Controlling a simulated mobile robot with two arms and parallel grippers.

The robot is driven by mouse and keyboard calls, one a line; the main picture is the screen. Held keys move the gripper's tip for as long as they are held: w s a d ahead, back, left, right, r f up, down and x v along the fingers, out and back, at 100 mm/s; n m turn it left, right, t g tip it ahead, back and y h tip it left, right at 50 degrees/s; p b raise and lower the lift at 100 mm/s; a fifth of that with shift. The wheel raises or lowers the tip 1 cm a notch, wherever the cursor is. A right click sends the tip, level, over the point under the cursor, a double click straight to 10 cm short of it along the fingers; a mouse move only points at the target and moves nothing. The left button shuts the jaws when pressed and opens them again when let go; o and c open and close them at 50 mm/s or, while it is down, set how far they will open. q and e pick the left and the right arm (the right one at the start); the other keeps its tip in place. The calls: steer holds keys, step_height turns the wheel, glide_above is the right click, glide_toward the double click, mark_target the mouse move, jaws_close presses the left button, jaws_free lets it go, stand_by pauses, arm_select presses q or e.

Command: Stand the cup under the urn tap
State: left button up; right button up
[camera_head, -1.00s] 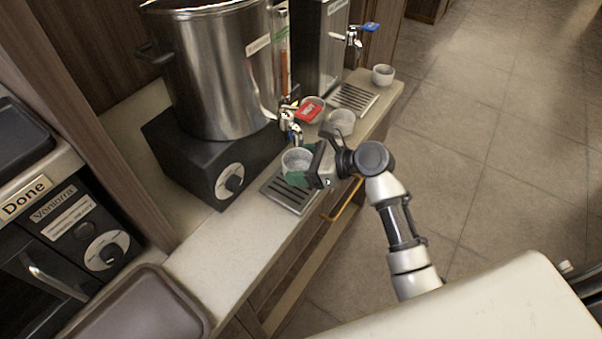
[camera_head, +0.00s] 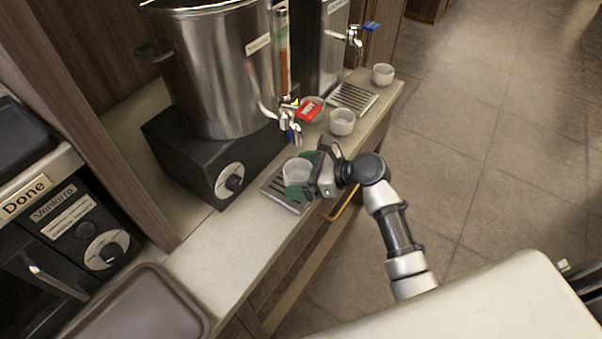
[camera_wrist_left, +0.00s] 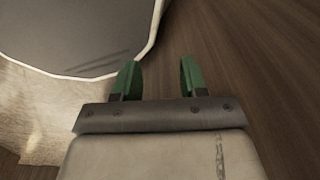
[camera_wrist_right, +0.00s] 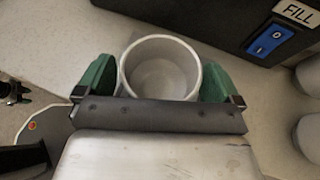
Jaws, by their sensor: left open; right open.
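A white cup (camera_head: 297,170) stands upright on the slatted drip tray (camera_head: 287,202) in front of the steel urn (camera_head: 222,75). The urn tap (camera_head: 290,125) is just above and behind the cup in the head view; whether the spout is exactly over it I cannot tell. My right gripper (camera_head: 308,172) is open, its green fingers on either side of the cup. The right wrist view shows the cup (camera_wrist_right: 160,70) between the fingers, very close to them. My left gripper (camera_wrist_left: 156,80) is open and empty, over a brown surface and a dark tray.
A second drip tray (camera_head: 353,97) lies under a blue-handled tap (camera_head: 355,38). Clear counter (camera_head: 215,250) lies front left.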

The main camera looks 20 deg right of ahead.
steer(key=shift+r, duration=0.15)
steer(key=v, duration=1.2)
steer(key=shift+b, duration=0.3)
steer(key=shift+s, duration=0.1)
stand_by(0.7)
